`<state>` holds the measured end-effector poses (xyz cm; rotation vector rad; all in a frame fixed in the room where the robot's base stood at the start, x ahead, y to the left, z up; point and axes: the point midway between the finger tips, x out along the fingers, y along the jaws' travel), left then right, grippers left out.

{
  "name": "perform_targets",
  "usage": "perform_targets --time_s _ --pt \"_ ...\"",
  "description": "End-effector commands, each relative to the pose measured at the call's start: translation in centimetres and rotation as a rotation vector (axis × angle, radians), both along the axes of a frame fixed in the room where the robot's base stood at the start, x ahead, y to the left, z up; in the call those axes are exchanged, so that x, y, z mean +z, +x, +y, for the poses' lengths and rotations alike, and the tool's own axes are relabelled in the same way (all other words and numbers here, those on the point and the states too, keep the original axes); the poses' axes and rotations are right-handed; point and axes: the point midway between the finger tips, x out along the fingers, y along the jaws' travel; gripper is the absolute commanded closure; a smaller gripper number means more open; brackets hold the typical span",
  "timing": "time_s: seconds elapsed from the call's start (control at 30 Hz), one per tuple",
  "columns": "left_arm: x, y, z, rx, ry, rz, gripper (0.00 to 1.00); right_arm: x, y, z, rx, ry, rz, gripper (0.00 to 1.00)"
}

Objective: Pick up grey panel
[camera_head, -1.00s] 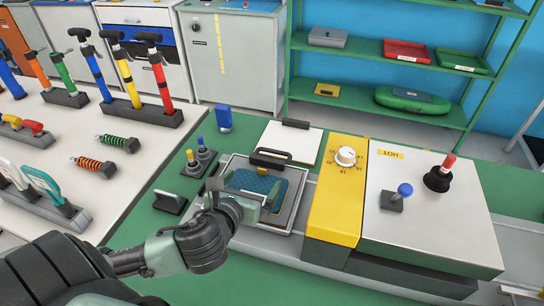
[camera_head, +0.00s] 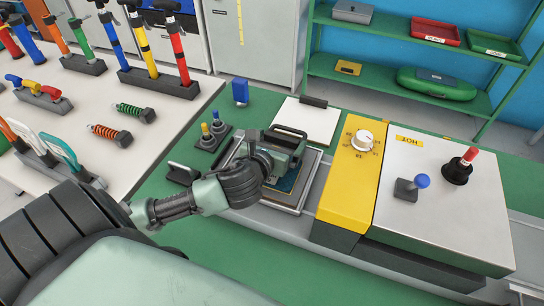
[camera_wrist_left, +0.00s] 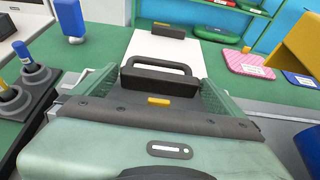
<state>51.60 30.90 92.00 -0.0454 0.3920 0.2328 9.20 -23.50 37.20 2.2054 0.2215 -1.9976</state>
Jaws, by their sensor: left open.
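The grey panel (camera_head: 313,175) appears to be the grey square-framed piece on the green bench, with a blue mesh pad partly visible in it. A black loop handle (camera_head: 291,132) stands at its far side. My left gripper (camera_head: 281,147) is over the panel, right at the handle, and hides much of the panel. In the left wrist view the open gripper (camera_wrist_left: 158,90) has one green finger on each side of the black handle (camera_wrist_left: 160,68). I cannot tell whether the fingers touch it. My right gripper is not in view.
A white board with a black clip (camera_head: 306,120) lies behind. A machine with a yellow strip (camera_head: 350,180) and a white top (camera_head: 440,210) stands close on the right. Small knobs on black bases (camera_head: 213,132) and a blue block (camera_head: 240,91) are to the left.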

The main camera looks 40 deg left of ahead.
Motion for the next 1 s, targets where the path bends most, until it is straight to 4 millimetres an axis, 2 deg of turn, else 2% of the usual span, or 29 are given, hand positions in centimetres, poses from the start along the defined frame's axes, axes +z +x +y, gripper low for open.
perform_targets --time_s 0.07,0.1,0.3,0.33,0.57,0.77,0.87,1.0 --pt "0.0 0.0 0.0 0.000 0.000 0.000 0.00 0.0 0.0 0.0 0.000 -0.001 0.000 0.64" --pt "0.0 0.0 0.0 0.000 0.000 0.000 0.06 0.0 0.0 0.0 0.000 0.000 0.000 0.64" --pt "0.0 0.0 0.0 0.000 0.000 0.000 0.61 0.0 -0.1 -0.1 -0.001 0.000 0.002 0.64" --pt "0.1 0.0 0.0 0.000 0.000 -0.002 0.65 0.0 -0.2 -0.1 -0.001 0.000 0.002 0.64" --pt "0.2 0.0 0.0 0.000 0.000 -0.002 0.65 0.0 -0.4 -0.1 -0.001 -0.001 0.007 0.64" --pt "1.5 0.0 0.0 0.000 0.001 -0.005 0.65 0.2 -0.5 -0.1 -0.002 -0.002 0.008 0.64" --pt "3.2 0.1 0.0 -0.001 0.001 -0.008 0.65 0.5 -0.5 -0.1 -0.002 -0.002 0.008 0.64" --pt "6.6 0.1 0.0 -0.003 0.002 -0.011 0.65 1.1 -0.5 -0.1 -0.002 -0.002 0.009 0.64"
